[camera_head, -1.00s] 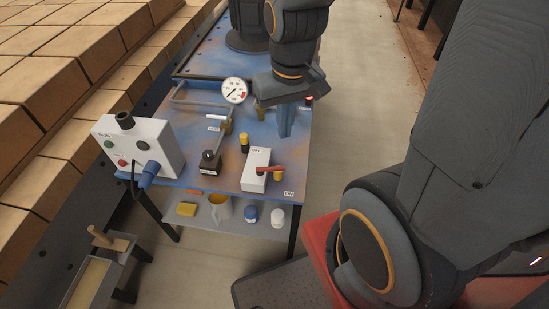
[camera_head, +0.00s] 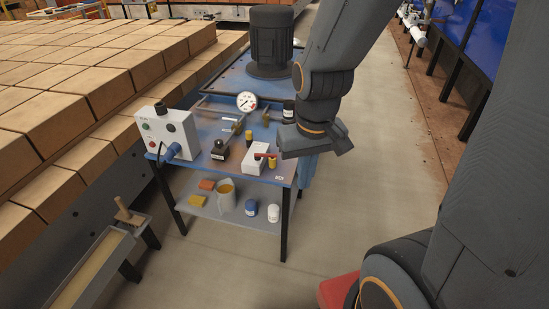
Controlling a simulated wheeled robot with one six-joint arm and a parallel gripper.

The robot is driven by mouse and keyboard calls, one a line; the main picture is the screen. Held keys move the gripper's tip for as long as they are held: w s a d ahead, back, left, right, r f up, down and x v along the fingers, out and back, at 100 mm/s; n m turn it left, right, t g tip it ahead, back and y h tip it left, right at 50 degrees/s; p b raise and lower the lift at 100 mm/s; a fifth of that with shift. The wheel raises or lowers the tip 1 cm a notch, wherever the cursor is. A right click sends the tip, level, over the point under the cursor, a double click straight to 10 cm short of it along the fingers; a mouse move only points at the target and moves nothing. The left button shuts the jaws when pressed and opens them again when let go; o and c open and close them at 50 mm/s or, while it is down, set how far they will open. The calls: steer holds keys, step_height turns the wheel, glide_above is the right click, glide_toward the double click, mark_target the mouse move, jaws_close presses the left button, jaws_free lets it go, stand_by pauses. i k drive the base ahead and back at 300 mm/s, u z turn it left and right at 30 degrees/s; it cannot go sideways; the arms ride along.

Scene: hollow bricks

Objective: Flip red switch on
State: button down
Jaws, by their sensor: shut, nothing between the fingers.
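The red switch is a red lever (camera_head: 265,155) on a white box (camera_head: 256,161) near the front right of the blue table (camera_head: 222,173). The labels by the switch are too small to read here.
The lower shelf (camera_head: 236,214) holds a jug (camera_head: 226,196) and small jars. Stacked bricks (camera_head: 90,90) fill the left.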

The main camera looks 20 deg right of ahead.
mark_target(257, 157)
steer(key=z, duration=0.4)
steer(key=i, duration=0.95)
steer(key=u, duration=0.05)
